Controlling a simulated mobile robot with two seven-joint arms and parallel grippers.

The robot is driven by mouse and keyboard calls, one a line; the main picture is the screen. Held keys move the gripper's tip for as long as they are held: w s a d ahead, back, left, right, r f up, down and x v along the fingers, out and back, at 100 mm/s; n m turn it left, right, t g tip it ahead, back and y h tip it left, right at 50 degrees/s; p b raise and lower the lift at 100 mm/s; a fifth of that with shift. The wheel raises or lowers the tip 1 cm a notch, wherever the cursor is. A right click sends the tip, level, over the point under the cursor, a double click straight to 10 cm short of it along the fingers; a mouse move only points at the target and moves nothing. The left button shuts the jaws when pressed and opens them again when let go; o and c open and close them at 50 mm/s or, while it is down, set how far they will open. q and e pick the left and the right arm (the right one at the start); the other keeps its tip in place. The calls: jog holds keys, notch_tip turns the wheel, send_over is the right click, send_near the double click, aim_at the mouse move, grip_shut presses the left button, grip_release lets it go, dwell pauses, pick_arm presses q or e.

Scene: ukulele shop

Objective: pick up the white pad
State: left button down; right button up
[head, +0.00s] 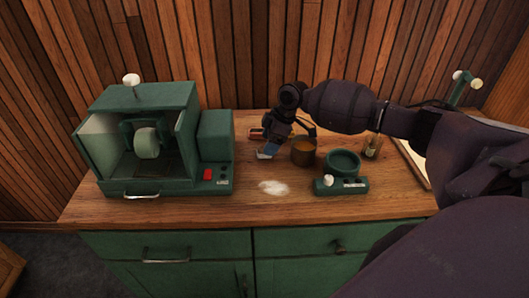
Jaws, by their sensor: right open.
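One finger, with a bluish tip, points down near the pad's far side; the other is near a brown cup. Nothing shows between the fingers. My left gripper is not in view.
The brown cup (303,152) stands close to the right gripper. A green device with a round bowl (342,164) is right of the pad. A large green machine (140,135) fills the counter's left. A small glass jar (372,147) stands behind right. The counter in front is clear.

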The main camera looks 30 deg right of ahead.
jog(key=x, duration=0.4)
jog(key=shift+w+d, duration=0.2)
jog(key=shift+w, duration=0.05)
jog(key=c, duration=1)
notch_tip(320, 180, up, 20)
